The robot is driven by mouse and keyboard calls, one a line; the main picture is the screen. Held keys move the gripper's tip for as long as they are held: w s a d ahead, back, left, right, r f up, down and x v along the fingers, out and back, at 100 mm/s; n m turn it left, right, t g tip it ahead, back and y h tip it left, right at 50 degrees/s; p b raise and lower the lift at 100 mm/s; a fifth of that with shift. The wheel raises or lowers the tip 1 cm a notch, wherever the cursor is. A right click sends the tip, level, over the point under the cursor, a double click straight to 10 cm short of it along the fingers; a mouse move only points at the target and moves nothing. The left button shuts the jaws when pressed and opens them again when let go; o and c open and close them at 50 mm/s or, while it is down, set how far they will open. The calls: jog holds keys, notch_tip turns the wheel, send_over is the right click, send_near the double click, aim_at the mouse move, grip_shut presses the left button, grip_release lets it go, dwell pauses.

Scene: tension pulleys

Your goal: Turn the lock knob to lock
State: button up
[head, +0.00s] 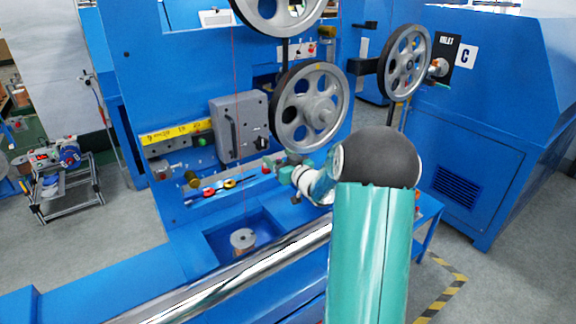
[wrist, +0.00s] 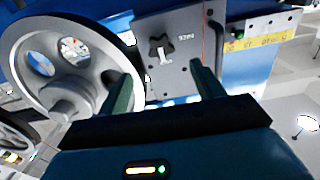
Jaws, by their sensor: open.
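The lock knob (wrist: 160,49) is a dark star-shaped knob on the face of a grey box (wrist: 178,30), with a small pale mark beside it. In the head view the grey box (head: 228,128) is fixed to the blue machine panel, with the knob (head: 262,143) low on its right side. My gripper (wrist: 160,72) is open, its two green fingers apart and empty. The knob lies beyond the fingertips, between them in the wrist view, and I see no contact. In the head view my gripper (head: 277,167) is just below and right of the box.
A large grey pulley wheel (head: 309,107) stands close to the right of the box. A second wheel (head: 404,62) is farther right. A yellow label strip (head: 177,132) is left of the box.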

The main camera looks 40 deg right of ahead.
jog(key=s, duration=0.5)
jog(key=shift+a, duration=0.15)
jog(key=s+a+r+g+h, duration=0.2)
jog(key=s+a+r+g, duration=0.15)
jog(key=a, duration=0.45)
jog(key=s+a+r+g+h, duration=0.1)
jog(key=s+a+r+g, duration=0.15)
jog(key=a+r, duration=0.4)
jog(key=s+a+f+g+y, duration=0.2)
jog(key=s+a+g, duration=0.1)
jog(key=s+a, duration=0.6)
jog(key=s+a+f+g+y, duration=0.2)
jog(key=s+a+g, duration=0.1)
jog(key=s+a, duration=0.7)
jog(key=s, duration=0.3)
jog(key=shift+a+n, duration=0.3)
jog(key=shift+n, duration=0.1)
jog(key=shift+s, duration=0.1)
